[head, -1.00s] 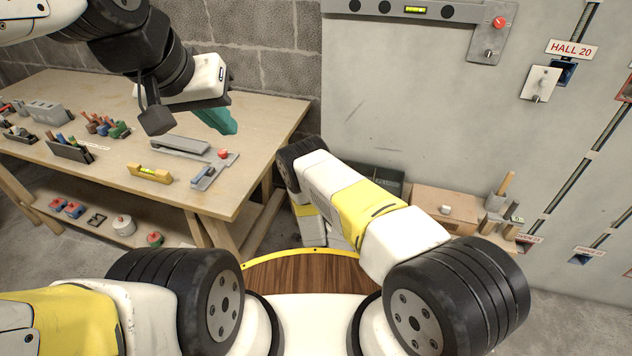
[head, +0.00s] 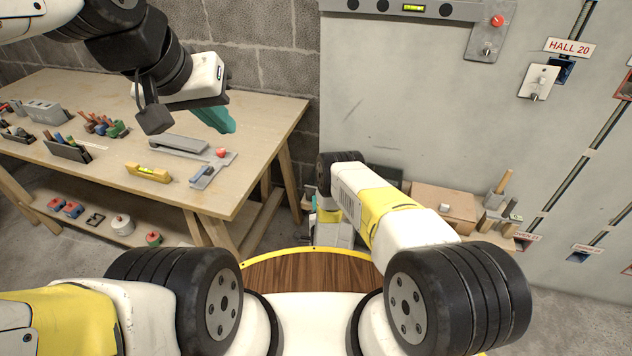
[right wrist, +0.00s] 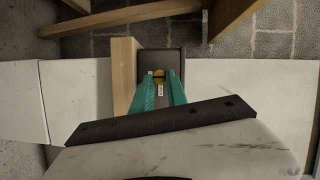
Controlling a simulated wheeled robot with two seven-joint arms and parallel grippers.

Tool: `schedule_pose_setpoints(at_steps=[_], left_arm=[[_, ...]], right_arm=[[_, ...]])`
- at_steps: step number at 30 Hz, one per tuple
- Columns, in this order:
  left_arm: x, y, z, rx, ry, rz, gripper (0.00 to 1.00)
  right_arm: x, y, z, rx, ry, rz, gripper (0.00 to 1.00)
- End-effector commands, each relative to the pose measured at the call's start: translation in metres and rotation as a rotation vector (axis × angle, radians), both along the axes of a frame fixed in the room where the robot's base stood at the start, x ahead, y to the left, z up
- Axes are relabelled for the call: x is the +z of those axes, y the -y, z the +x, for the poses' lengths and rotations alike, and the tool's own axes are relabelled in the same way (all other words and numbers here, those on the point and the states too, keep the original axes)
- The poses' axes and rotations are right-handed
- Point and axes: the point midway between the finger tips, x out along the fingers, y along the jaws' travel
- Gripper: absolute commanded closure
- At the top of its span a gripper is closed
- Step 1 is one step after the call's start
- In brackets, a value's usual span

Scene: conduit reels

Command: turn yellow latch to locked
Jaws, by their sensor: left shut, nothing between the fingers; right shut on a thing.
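In the right wrist view, a small yellow part (right wrist: 158,72), which looks like the yellow latch, shows in a dark grey housing (right wrist: 174,60). My right gripper (right wrist: 161,84) has its teal fingers on either side of it and is shut on it. The fingers hide most of the latch, so I cannot tell its turned position. A small white label (right wrist: 160,90) shows between the fingers. In the head view the right gripper is mostly hidden behind my right arm. My left gripper (head: 216,119) is shut and empty, above the workbench.
The wooden workbench (head: 262,118) at the left carries a yellow level (head: 149,173), a red-knobbed grey bracket (head: 213,168) and tools. A grey wall panel (head: 420,100) with a HALL 20 sign (head: 570,48) stands behind. A cardboard box (head: 432,198) sits low beside my right arm.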

Motion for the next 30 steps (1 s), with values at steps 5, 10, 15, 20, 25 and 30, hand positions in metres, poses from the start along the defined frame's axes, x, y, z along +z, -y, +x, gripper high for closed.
schedule_pose_setpoints(at_steps=[5, 10, 15, 20, 25, 30], left_arm=[[0.000, 0.000, 0.000, 0.000, 0.000, 0.000, 1.00], [0.000, 0.000, 0.000, 0.000, 0.000, 0.000, 1.00], [0.000, 0.000, 0.000, 0.000, 0.000, 0.000, 1.00], [0.000, 0.000, 0.000, 0.000, 0.000, 0.000, 1.00], [0.000, 0.000, 0.000, 0.000, 0.000, 0.000, 1.00], [0.000, 0.000, 0.000, 0.000, 0.000, 0.000, 1.00]], right_arm=[[0.000, -0.001, 0.000, 0.001, 0.001, 0.002, 1.00], [0.000, -0.001, 0.000, 0.001, 0.001, 0.002, 0.76], [0.000, 0.000, 0.000, 0.001, 0.000, 0.001, 0.60], [0.000, 0.000, 0.000, 0.000, 0.000, 0.000, 0.60], [0.000, 0.001, -0.008, 0.000, -0.004, 0.000, 0.60], [0.002, 0.003, -0.036, -0.001, -0.005, 0.000, 0.60]])
